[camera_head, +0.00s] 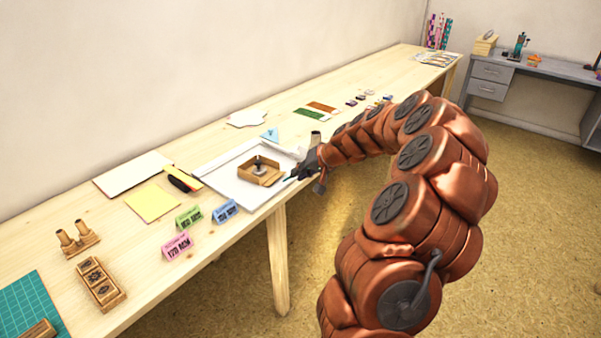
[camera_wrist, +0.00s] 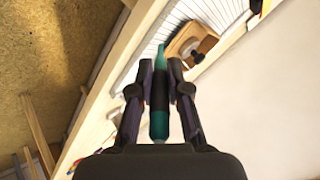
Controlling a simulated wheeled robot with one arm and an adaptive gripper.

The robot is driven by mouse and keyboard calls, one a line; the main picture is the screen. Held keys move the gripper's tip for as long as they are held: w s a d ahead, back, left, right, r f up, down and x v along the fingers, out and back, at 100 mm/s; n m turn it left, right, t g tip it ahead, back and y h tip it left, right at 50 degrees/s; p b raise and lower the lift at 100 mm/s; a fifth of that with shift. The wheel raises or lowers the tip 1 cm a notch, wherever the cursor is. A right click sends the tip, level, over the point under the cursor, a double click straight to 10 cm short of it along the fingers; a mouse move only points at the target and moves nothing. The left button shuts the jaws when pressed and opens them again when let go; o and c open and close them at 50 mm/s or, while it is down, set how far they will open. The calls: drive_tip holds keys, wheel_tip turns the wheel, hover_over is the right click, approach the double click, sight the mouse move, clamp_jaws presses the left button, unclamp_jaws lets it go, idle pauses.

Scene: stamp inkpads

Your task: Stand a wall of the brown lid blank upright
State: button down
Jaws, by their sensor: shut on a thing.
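The brown lid blank (camera_head: 246,168) lies on the white board at the table's middle, with some walls raised around a small dark stamp-like object (camera_head: 259,168). One flap on its right side, nearest my gripper, looks lowered. My gripper (camera_head: 297,177) is just right of the blank, low over the table's front edge. In the wrist view my gripper (camera_wrist: 160,85) is shut on a teal and black pen-like tool (camera_wrist: 159,115), its teal tip pointing toward the blank.
The white board (camera_head: 215,174) lies under the blank. Pink, green and blue label cards (camera_head: 188,217) stand left of it. A yellow sheet (camera_head: 152,203), wooden stamps (camera_head: 100,283) and a green cutting mat (camera_head: 28,305) lie further left. Green and brown pieces (camera_head: 311,114) lie behind.

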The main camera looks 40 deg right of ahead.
drive_tip(key=shift+w+a+f+b, duration=0.15)
drive_tip(key=shift+w, duration=0.35)
drive_tip(key=shift+w+a+f+b, duration=0.15)
drive_tip(key=shift+w+a, duration=0.05)
drive_tip(key=shift+w, duration=0.3)
drive_tip(key=shift+w+a+f+b, duration=0.15)
drive_tip(key=shift+w, duration=0.35)
drive_tip(key=shift+r, duration=0.55)
drive_tip(key=shift+w+r, duration=0.35)
drive_tip(key=shift+w+a+r+b, duration=0.1)
drive_tip(key=shift+w+a+b, duration=0.15)
drive_tip(key=shift+w, duration=0.15)
drive_tip(key=shift+w+a+r+b, duration=0.1)
drive_tip(key=shift+w+b, duration=0.15)
drive_tip(key=shift+w, duration=0.15)
drive_tip(key=shift+s, duration=0.15)
drive_tip(key=shift+s+d+r, duration=0.3)
drive_tip(key=shift+s+r, duration=0.1)
drive_tip(key=shift+s, duration=0.35)
drive_tip(key=shift+r, duration=0.2)
